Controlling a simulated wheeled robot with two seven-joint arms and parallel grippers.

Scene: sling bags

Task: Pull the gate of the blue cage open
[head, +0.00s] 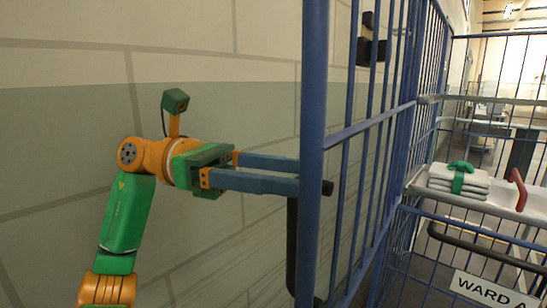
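The blue barred gate (314,90) stands close in front, with its thick near post upright and its bars running back to the right. A black vertical handle (292,245) sits along the left side of that post. My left gripper (298,177) reaches in from the left with its two long blue-grey fingers pointing right. Their tips are at the upper end of the handle, beside the post. The nearer finger covers the handle's top, so I cannot tell whether the fingers are closed on it. My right gripper is not in view.
Right of the gate, the blue cage (497,38) has a white shelf with folded white cloths (458,181) bound in green and a red handle-shaped item (519,189). A "WARD A" sign (490,292) hangs low in front. A tiled wall (70,150) stands behind my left arm.

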